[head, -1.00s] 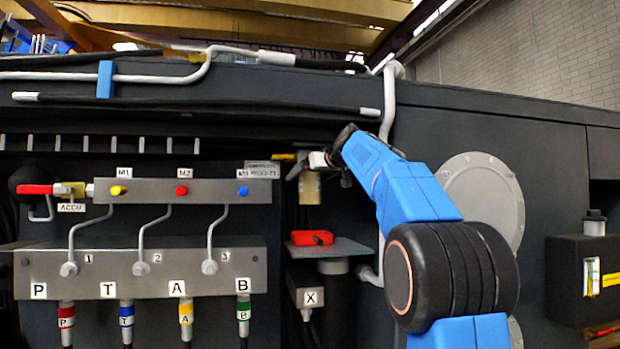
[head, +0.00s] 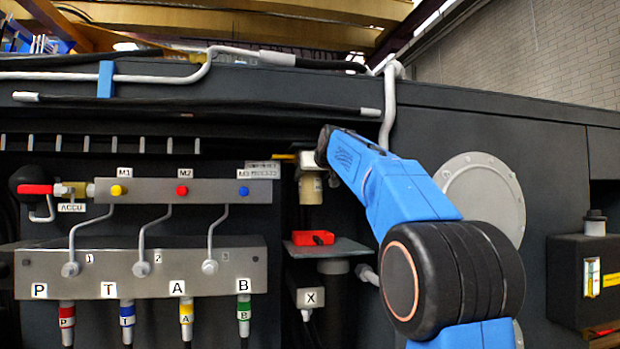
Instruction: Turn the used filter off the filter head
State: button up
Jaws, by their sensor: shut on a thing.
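The used filter (head: 311,190) is a beige cylinder hanging upright in the dark recess right of the valve blocks. The filter head (head: 308,160) is the pale block directly above it, and the two appear to touch. My gripper (head: 326,176) is at the filter's upper right side, mostly covered by my own wrist. It is shut on the filter; the fingers themselves are largely hidden.
Below the filter, a grey shelf (head: 338,252) carries a red object (head: 312,238). The steel manifold (head: 140,272) with hoses stands left. A grey pipe (head: 388,110) runs behind my arm. A black tank (head: 580,285) is far right.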

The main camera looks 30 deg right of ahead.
jog(key=shift+m+g+h, duration=0.4)
jog(key=shift+m+h, duration=0.8)
jog(key=shift+h, duration=0.3)
